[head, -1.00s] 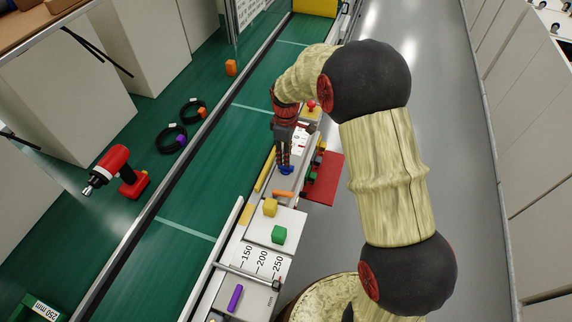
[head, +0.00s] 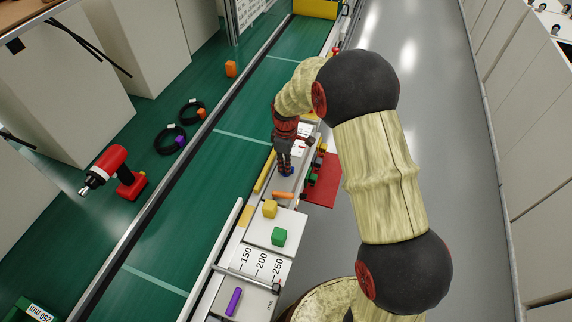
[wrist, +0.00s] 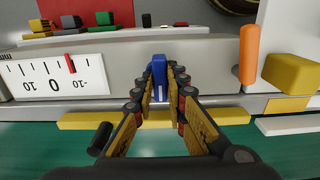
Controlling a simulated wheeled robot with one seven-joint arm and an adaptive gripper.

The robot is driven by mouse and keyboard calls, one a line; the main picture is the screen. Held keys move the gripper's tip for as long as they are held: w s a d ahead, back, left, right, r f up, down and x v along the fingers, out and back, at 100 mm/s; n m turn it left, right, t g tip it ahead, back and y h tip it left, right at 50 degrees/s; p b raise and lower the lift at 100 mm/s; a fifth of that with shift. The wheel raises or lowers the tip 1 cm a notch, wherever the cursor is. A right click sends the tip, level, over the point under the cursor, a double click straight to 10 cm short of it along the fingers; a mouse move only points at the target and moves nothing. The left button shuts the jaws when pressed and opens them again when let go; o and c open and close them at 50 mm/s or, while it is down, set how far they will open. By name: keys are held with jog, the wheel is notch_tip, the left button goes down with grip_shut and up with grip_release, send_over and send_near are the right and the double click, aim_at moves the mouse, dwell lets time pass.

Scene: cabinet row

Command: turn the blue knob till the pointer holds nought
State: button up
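The blue knob (wrist: 158,78) stands upright in the middle of the wrist view. My gripper (wrist: 160,85) has a finger on each side of it, with the tips close against its sides, and it looks shut on the knob. In the head view my gripper (head: 286,168) reaches down to the panel and hides most of the knob. The white scale (wrist: 52,78) lies left of the knob and appears upside down, marked 10, 0 and -10. The red pointer (wrist: 70,63) stands between 0 and -10.
An orange stick (wrist: 249,54) and a yellow block (wrist: 291,74) lie right of the knob. A yellow bar (wrist: 120,121) runs along the near edge. A red tray (head: 323,180) with blocks is on the far side. A green belt (head: 190,190) runs alongside.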

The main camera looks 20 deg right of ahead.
grip_shut()
jog(key=shift+r+m+p, duration=0.1)
jog(key=shift+m+p, duration=0.2)
jog(key=shift+p, duration=0.05)
jog(key=m+p, duration=0.3)
jog(key=shift+m, duration=0.3)
jog(key=m+p, duration=0.1)
jog(key=m, duration=0.2)
jog(key=shift+m+p, duration=0.3)
jog(key=shift+p, duration=0.1)
jog(key=shift+m+p, duration=0.65)
jog(key=shift+m, duration=0.75)
jog(key=o, duration=0.5)
grip_release()
jog(key=shift+o, duration=0.2)
